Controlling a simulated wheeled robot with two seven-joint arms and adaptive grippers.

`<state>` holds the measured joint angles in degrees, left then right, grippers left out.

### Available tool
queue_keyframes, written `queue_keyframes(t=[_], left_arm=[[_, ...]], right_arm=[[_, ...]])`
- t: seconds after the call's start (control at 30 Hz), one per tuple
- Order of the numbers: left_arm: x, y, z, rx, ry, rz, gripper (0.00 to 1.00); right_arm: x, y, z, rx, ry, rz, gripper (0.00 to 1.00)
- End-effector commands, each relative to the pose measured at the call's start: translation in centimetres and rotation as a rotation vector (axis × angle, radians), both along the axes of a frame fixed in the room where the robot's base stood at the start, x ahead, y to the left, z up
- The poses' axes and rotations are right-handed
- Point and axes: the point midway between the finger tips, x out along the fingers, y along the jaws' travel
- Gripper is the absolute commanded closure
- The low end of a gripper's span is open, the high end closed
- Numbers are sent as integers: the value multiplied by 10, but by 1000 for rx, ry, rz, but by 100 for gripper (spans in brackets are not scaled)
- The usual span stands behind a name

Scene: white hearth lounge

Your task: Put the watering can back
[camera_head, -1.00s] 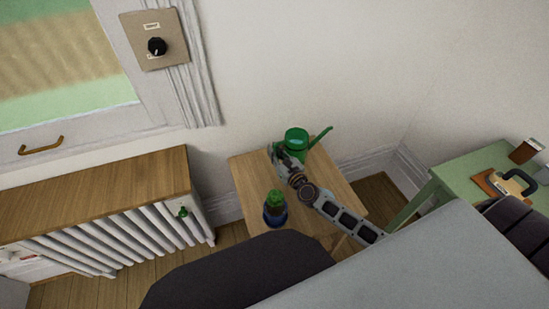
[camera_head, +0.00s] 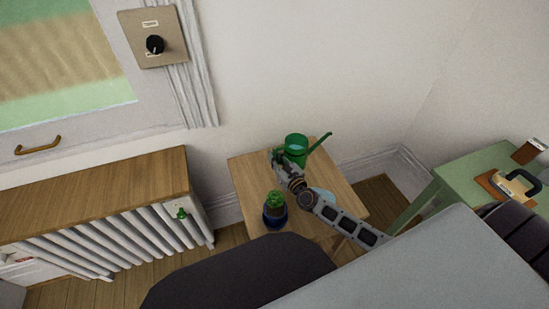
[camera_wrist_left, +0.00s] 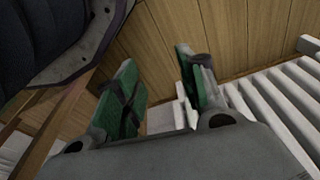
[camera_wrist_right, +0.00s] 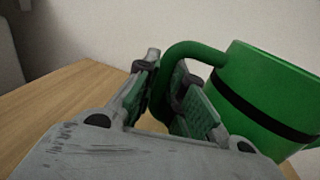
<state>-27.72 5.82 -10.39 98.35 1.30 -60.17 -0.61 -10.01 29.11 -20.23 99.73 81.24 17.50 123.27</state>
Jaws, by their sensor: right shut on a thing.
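The green watering can (camera_head: 297,152) is upright at the back of the small wooden side table (camera_head: 250,181), its spout pointing right. Whether its base touches the tabletop I cannot tell. My right gripper (camera_head: 279,158) is at the can's left side, shut on its handle. In the right wrist view the gripper (camera_wrist_right: 165,95) has the handle between its fingers, and the can (camera_wrist_right: 262,95) with a dark band stands to the right. My left gripper (camera_wrist_left: 160,90) is open and empty, seen only in the left wrist view near the radiator.
A cactus in a dark blue pot (camera_head: 275,216) stands at the table's front left. A pale blue disc (camera_head: 323,194) lies partly behind my right arm. A white radiator (camera_head: 110,236) with a wooden top is left; a green table (camera_head: 459,166) is right. A wall is close behind.

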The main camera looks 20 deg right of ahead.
Motion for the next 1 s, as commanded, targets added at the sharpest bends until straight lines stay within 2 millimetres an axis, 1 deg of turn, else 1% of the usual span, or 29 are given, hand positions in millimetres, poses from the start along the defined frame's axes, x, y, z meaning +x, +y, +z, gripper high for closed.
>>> queue_keyframes(t=[0.4, 0.43, 0.57, 1.0], left_arm=[[1, -1, 6, -1, 6, -1, 60], [1, -1, 7, -1, 5, -1, 60], [4, -2, 10, -2, -3, -1, 60], [1, -1, 7, -1, 3, -1, 60]], right_arm=[[1, 0, 0, -1, -4, -1, 100], [0, 0, -2, 0, 0, 0, 85], [0, 0, -2, 0, 0, 0, 69], [0, 0, -1, 0, 0, 0, 68]])
